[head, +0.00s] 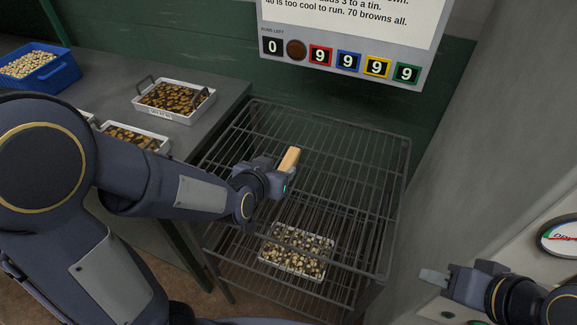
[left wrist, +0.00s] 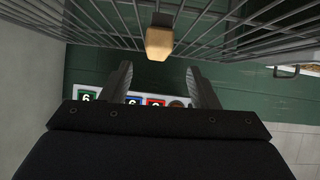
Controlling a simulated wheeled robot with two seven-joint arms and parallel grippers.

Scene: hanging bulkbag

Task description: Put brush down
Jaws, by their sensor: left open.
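The brush shows as a pale wooden block (head: 290,159) at the upper rack shelf, just past my left gripper (head: 279,178). In the left wrist view the brush (left wrist: 159,42) lies beyond the tips of my left gripper (left wrist: 163,76), whose two fingers stand wide apart with nothing between them. The brush seems clear of both fingers; its bristles are not visible. My right gripper (head: 434,277) is at the lower right, far from the brush; its finger gap cannot be made out.
The wire rack (head: 340,180) has much bare room on its upper shelf. A tray of pale pieces (head: 296,252) sits on a lower level. Trays of browned pieces (head: 173,101) and a blue crate (head: 62,75) stand on the left counter. A grey wall (head: 480,150) rises at right.

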